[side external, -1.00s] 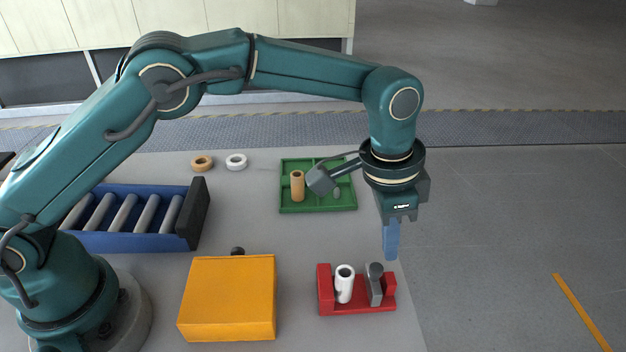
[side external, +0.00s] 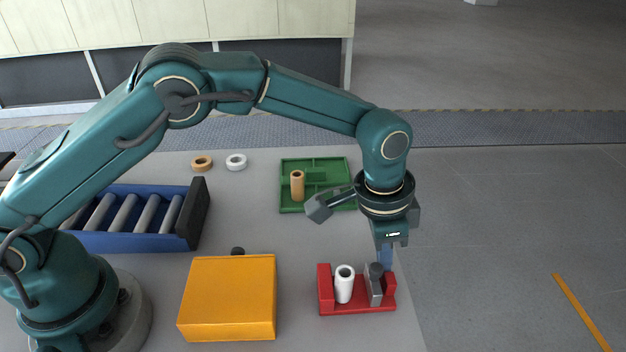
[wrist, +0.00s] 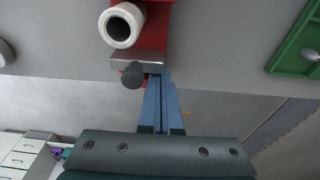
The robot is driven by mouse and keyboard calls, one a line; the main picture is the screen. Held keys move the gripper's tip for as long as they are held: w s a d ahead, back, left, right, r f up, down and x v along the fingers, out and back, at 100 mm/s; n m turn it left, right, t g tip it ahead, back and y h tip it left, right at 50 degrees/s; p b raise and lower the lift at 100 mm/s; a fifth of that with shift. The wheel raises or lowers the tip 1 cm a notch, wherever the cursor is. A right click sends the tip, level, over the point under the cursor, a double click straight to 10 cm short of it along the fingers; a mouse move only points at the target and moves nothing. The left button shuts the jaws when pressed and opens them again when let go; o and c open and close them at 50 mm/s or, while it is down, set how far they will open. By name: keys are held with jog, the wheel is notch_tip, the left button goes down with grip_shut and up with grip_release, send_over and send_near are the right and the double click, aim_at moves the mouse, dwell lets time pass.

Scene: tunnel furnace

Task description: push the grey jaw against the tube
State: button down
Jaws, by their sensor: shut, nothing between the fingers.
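The grey jaw (side external: 374,288) stands in the red vise (side external: 350,309), to the right of the white tube (side external: 344,284). A gap shows between the jaw and the tube in the side view. The tube stands upright against or near the vise's left wall. My gripper (side external: 386,258) is shut and empty, its blue fingers pointing down just behind and right of the grey jaw's knob. In the wrist view the closed fingers (wrist: 160,85) reach beside the dark knob and the grey jaw (wrist: 137,62), with the white tube (wrist: 121,26) beyond. Whether the fingers touch the jaw is unclear.
A yellow box (side external: 228,300) stands left of the vise. A green tray (side external: 290,207) with an orange tube (side external: 297,185) lies behind. A blue roller rack (side external: 135,241) and two rings (side external: 236,161) are farther left. The table edge is close on the right.

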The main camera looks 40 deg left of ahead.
jog(key=shift+s+a, duration=0.75)
jog(key=shift+a, duration=0.05)
jog(key=shift+s+a, duration=0.25)
dwell(0.4)
jog(key=shift+w+d, duration=0.5)
jog(key=shift+r, duration=0.1)
jog(key=shift+r, duration=4.4)
